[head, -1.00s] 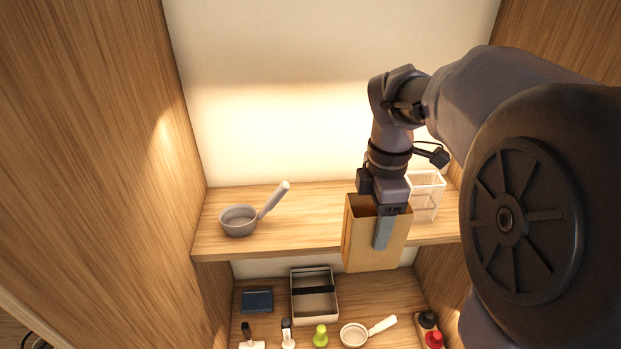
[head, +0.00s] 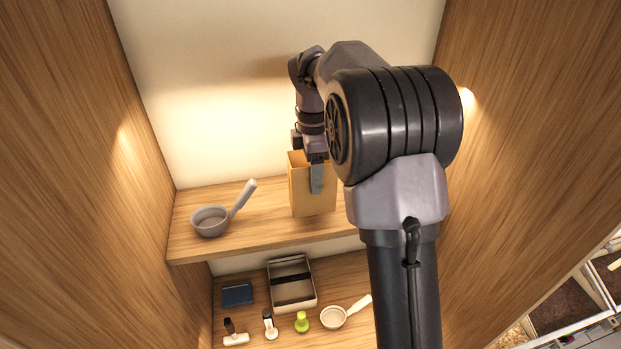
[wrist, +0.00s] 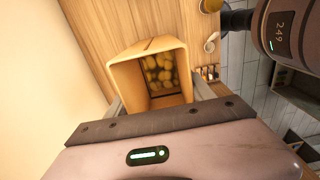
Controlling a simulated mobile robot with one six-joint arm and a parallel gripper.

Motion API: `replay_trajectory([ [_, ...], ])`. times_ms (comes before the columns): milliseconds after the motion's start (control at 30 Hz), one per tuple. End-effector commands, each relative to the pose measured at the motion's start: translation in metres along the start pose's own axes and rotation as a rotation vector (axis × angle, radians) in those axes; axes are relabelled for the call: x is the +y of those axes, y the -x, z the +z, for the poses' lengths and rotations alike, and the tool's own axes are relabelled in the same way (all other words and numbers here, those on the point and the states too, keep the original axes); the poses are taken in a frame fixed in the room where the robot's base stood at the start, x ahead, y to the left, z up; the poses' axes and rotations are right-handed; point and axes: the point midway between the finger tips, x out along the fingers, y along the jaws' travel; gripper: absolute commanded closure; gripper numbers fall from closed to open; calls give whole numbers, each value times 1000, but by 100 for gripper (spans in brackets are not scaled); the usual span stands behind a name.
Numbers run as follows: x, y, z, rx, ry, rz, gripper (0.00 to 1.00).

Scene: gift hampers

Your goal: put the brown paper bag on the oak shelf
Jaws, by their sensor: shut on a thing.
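The brown paper bag (head: 304,199) is upright and open at the top, over the oak shelf (head: 260,232) in the head view. My gripper (head: 317,176) is shut on its wall, with one finger showing on the near face. In the wrist view the bag (wrist: 122,75) stands between the fingers, and round yellowish things show inside it. The bag's base appears at or just above the shelf board; I cannot tell whether it touches.
A grey ladle-like pan (head: 210,221) sits on the shelf's left part. Below, the lower surface holds an open tray (head: 309,277), a dark blue box (head: 237,295), a white-handled pan (head: 334,317) and small stamps. Wooden side walls enclose both sides. Shelf between pan and bag is clear.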

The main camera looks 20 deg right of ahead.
Motion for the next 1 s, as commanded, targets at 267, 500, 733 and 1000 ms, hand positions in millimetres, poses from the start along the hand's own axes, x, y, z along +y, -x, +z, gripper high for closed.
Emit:
replay_trajectory([
  [267, 10, -7, -2, 0, 1, -1, 81],
  [500, 9, -26, -2, 0, 0, -2, 81],
  [733, 9, -36, -2, 0, 0, 0, 81],
  [1000, 9, -39, -2, 0, 0, 0, 81],
])
